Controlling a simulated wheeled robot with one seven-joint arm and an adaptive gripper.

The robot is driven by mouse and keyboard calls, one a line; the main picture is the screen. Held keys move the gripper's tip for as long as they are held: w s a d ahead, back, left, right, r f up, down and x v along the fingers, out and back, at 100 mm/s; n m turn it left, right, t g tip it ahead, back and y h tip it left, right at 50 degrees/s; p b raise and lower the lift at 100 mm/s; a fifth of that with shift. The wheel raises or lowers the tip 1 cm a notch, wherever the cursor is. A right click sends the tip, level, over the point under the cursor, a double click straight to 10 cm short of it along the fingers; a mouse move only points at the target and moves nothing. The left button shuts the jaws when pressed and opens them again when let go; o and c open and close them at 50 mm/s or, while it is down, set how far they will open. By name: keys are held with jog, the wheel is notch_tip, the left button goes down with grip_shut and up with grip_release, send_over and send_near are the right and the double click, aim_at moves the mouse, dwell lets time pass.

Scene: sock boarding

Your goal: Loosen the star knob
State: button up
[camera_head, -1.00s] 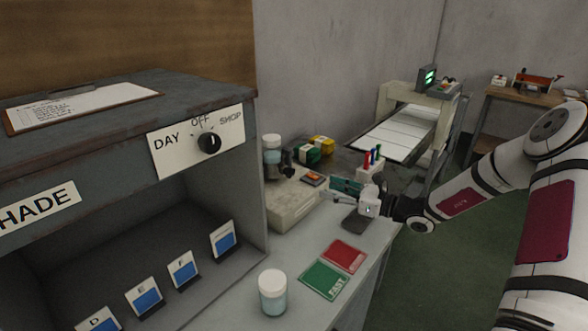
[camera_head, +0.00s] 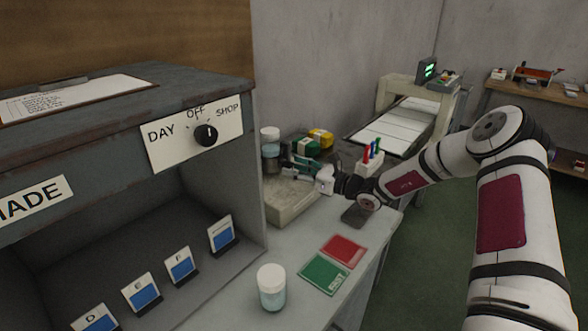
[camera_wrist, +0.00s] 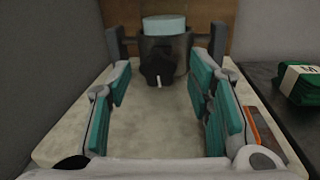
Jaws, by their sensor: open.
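The black star knob (camera_wrist: 158,66) shows in the wrist view, at the front of a dark round holder (camera_wrist: 178,50) with a pale blue-topped jar (camera_wrist: 165,25) in it. A small white mark stands at the knob's lower edge. My gripper (camera_wrist: 157,85) is open, with its teal finger pads to the left and right of the knob in the picture; I cannot see it touch the knob. In the head view my gripper (camera_head: 300,160) is over the beige base (camera_head: 290,200), near the jar (camera_head: 270,141). There the knob is hard to make out behind the fingers.
A white-lidded jar (camera_head: 271,288) and red (camera_head: 343,252) and green (camera_head: 324,275) cards are on the bench. A pen holder (camera_head: 370,162) stands right of my gripper. The grey booth (camera_head: 240,180) is at the left. Folded green bundles (camera_wrist: 300,82) lie at the right.

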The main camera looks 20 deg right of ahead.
jog(key=shift+w+a, duration=0.3)
jog(key=shift+c, duration=0.2)
grip_shut()
